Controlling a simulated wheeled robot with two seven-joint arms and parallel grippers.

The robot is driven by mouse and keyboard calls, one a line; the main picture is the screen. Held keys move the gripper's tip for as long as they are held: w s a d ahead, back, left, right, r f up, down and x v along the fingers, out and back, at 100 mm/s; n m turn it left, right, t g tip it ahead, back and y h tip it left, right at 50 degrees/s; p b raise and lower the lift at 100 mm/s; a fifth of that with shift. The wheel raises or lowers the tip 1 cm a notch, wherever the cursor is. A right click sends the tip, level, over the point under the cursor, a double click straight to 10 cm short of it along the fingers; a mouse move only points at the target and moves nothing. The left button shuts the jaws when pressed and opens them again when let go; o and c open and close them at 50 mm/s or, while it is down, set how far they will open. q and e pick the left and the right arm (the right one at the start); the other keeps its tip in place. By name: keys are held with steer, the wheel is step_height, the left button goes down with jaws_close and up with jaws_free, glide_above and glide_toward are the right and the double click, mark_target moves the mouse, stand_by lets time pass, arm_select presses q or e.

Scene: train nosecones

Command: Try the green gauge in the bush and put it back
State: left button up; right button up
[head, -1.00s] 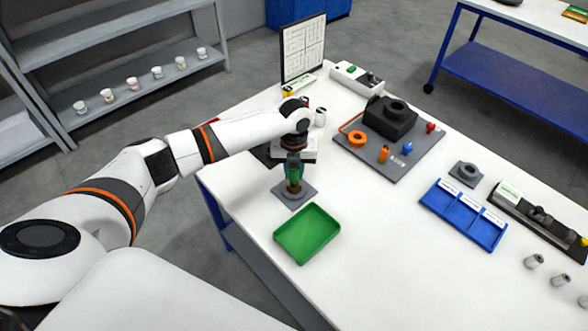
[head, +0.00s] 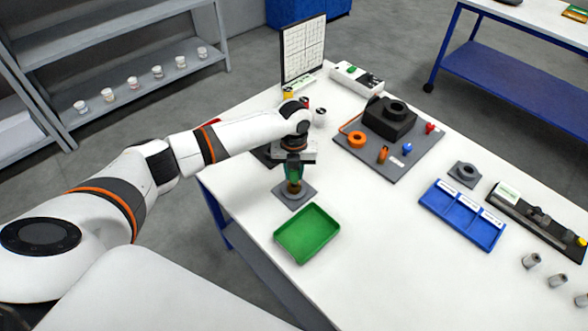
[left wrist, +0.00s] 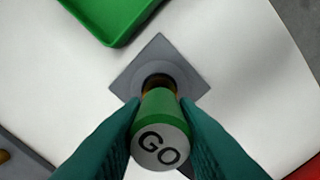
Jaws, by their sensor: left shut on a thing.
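The green gauge (left wrist: 160,128) has a white end face marked "GO". My left gripper (head: 294,174) is shut on it, with a teal finger on each side in the left wrist view (left wrist: 163,135). The bush (head: 294,188) is a brownish ring on a square grey plate (head: 284,199), which also shows in the left wrist view (left wrist: 184,70). The gauge is lined up over the bush, its lower end at or in the bore; the gauge hides how deep it sits. My right gripper is not in view.
An open green tray (head: 307,234) lies just in front of the plate. To the right are a grey board (head: 402,152) with a black block and coloured parts, a blue compartment tray (head: 463,215) and several grey cylinders. A white panel (head: 303,50) stands behind.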

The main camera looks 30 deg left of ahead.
arm_select(q)
steer(key=shift+f, duration=0.6)
stand_by(0.7)
stand_by(1.4)
steer(key=shift+f, duration=0.45)
stand_by(0.6)
steer(key=shift+r, duration=0.1)
stand_by(0.8)
steer(key=shift+r+p, duration=3.45)
steer(key=shift+r, duration=0.3)
